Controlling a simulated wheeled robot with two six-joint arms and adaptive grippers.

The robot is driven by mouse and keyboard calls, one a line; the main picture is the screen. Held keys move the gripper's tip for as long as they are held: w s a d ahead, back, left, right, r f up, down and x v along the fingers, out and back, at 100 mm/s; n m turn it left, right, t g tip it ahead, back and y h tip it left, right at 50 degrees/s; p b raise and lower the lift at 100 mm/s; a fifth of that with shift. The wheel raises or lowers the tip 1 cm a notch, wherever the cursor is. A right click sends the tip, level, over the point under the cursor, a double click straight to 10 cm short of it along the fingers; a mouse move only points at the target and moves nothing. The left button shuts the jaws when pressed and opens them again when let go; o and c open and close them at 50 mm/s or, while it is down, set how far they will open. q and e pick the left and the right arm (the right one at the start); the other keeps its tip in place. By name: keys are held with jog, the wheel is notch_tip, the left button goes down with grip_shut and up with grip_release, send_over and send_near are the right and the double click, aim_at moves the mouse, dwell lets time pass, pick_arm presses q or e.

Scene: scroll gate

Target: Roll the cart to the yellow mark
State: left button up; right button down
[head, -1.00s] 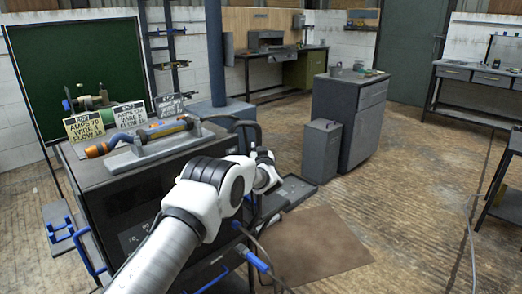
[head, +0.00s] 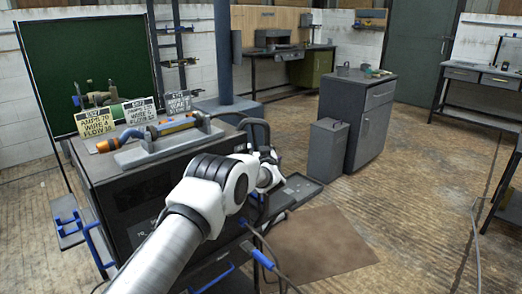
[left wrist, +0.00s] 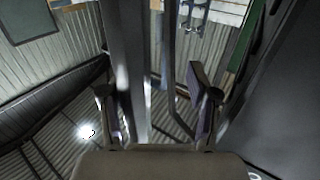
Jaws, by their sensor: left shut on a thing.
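The cart (head: 115,205) is a dark box-shaped welding trolley at the left in the head view, with blue-gripped bars on its near and left sides. A torch with orange ends lies on its top, beside several printed cards. My left gripper (head: 268,170) is at the cart's right end, by the dark bent handle (head: 262,128). The wrist link partly hides the grip. In the left wrist view, my left gripper (left wrist: 150,85) has its fingers either side of a grey upright bar (left wrist: 128,55). My right gripper is out of view. I see no yellow floor mark.
A brown mat (head: 325,243) lies on the wooden floor right of the cart. A small grey bin (head: 325,147) and a grey cabinet (head: 357,120) stand beyond it. A blue column (head: 223,60) is behind the cart. Floor right of the mat is mostly clear, with a cable.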

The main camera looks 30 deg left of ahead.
pick_arm(q)
jog(key=p+v, duration=0.4)
jog(key=v, duration=0.5)
jog(key=shift+p, duration=0.3)
jog(key=shift+a, duration=0.1)
jog(key=v, duration=1.2)
